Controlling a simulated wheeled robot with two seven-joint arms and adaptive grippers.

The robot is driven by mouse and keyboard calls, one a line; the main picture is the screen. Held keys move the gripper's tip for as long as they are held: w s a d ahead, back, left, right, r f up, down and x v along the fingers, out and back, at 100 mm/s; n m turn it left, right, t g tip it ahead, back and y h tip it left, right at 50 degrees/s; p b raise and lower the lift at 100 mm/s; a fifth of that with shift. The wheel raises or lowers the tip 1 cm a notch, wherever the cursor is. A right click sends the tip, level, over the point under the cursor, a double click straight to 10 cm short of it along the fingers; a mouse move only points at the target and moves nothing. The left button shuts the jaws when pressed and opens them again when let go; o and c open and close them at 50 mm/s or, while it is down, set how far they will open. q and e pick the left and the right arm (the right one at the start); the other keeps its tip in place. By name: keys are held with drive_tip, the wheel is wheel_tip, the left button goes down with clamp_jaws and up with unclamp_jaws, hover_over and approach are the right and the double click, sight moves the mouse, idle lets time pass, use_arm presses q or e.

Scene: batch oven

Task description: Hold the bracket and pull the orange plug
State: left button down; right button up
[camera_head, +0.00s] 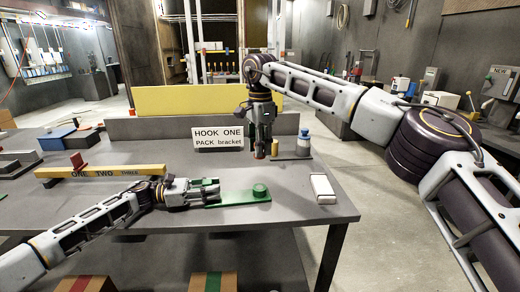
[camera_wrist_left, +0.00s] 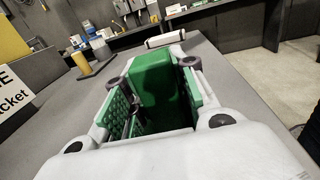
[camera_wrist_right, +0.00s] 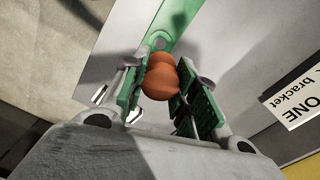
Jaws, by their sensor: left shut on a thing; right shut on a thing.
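My right gripper (camera_head: 263,152) points down, above and behind the boss. It is shut on the orange plug (camera_head: 275,149), which shows between the fingers in the right wrist view (camera_wrist_right: 160,80). In the head view a gap separates plug and boss. Part of the plug is hidden by the fingers.
A sign reading HOOK ONE PACK bracket (camera_head: 219,137) stands behind. A yellow rail (camera_head: 100,173) marked ONE TWO THREE is at the left. The front right tabletop is clear.

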use_arm(q)
drive_tip(key=shift+f, duration=0.15)
use_arm(e)
drive_tip(key=shift+r, duration=1.65)
use_arm(q)
drive_tip(key=c, duration=1.1)
unclamp_jaws()
drive_tip(key=shift+a, duration=0.1)
drive_tip(key=shift+s+a, duration=0.2)
drive_tip(key=shift+a, duration=1.75)
drive_tip(key=shift+s+a, duration=0.2)
drive_tip(key=shift+a, duration=1.8)
drive_tip(key=shift+s+a, duration=0.2)
drive_tip(key=shift+a, duration=1.75)
drive_tip(key=shift+s, duration=0.25)
use_arm(e)
drive_tip(key=shift+s, duration=0.25)
